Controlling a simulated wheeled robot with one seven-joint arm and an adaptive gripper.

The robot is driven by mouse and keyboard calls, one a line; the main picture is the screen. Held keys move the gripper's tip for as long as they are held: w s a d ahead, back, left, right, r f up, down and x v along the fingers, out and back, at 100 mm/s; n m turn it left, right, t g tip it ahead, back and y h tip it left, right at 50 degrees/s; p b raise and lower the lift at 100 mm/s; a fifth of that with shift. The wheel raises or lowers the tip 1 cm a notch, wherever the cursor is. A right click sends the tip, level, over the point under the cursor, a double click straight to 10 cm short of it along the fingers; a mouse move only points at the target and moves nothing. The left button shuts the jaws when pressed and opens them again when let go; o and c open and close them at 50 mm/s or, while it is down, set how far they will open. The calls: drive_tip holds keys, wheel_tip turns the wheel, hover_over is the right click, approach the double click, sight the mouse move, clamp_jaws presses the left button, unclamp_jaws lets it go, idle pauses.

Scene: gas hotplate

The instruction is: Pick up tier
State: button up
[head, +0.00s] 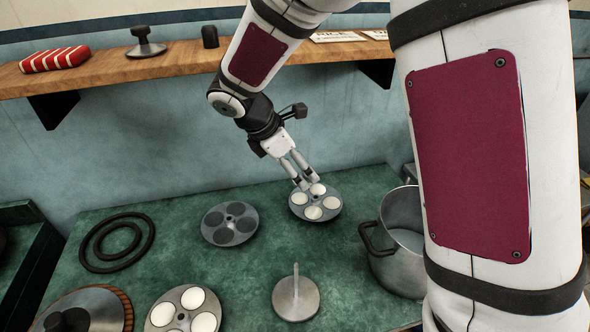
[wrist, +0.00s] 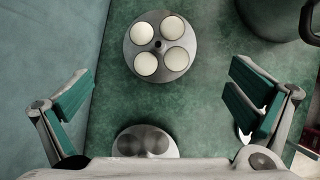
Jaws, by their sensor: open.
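A round grey tier (head: 315,202) with several white discs in its cups lies flat at the back of the green counter. It also shows in the wrist view (wrist: 160,71), ahead of the fingers. My gripper (head: 307,183) is open, just above the back of this tier in the head view. In the wrist view the gripper (wrist: 160,100) has nothing between its fingers. A tier with dark, empty cups (head: 231,221) lies to its left; a dark-cupped tier (wrist: 147,130) is partly hidden at the bottom of the wrist view. Another white-filled tier (head: 183,314) is at the front.
A steel pot (head: 401,239) stands close right of the back tier. A round base with an upright rod (head: 296,297) is in front. Dark rings (head: 117,242) and a lid (head: 92,303) are at left. A wooden shelf (head: 170,62) runs along the wall above.

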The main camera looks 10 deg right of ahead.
wheel_tip(320, 180, down, 4)
drive_tip(key=w+a+n, duration=0.2)
hover_over(299, 203)
wheel_tip(299, 203, down, 7)
drive_tip(key=shift+w+r, duration=0.1)
drive_tip(key=shift+x, duration=3)
drive_tip(key=shift+d, duration=0.1)
drive_tip(key=c, duration=1.3)
